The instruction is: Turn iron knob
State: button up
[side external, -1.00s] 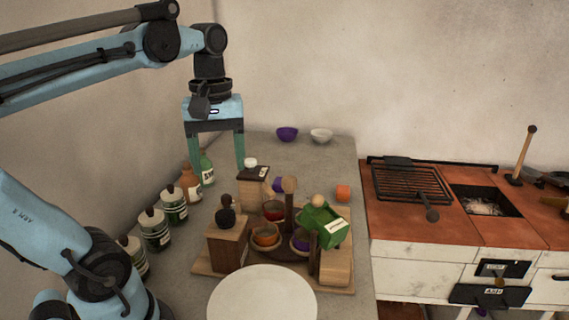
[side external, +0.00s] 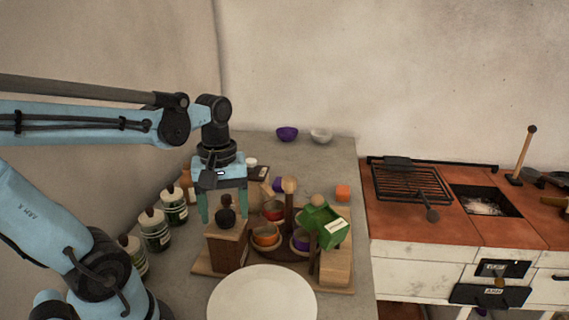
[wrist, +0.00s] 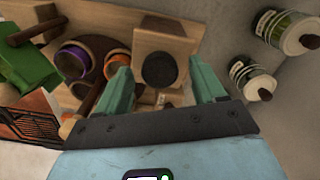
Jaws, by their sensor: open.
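The iron knob (side external: 226,216) is a dark, rounded knob on top of a wooden box-shaped mill (side external: 227,245) at the left of a wooden stand. In the wrist view the knob (wrist: 159,69) shows as a dark disc on a pale wooden top. My gripper (side external: 224,219) is open and points down over the mill. Its two green fingers (wrist: 160,68) appear on either side of the knob with gaps on both sides. I cannot tell whether the fingertips reach down to the knob's level.
Several labelled bottles (side external: 157,229) stand left of the mill. Bowls (side external: 266,235) and a green box (side external: 326,227) sit on the wooden stand to the right. A white plate (side external: 262,296) lies in front. The stove (side external: 460,239) is farther right.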

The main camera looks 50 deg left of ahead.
jog(key=shift+c, duration=0.4)
jog(key=c, duration=1)
jog(key=shift+m, duration=0.3)
jog(key=m, duration=0.3)
jog(key=shift+m, duration=0.3)
jog(key=m, duration=0.4)
jog(key=shift+m, duration=0.3)
jog(key=m, duration=0.9)
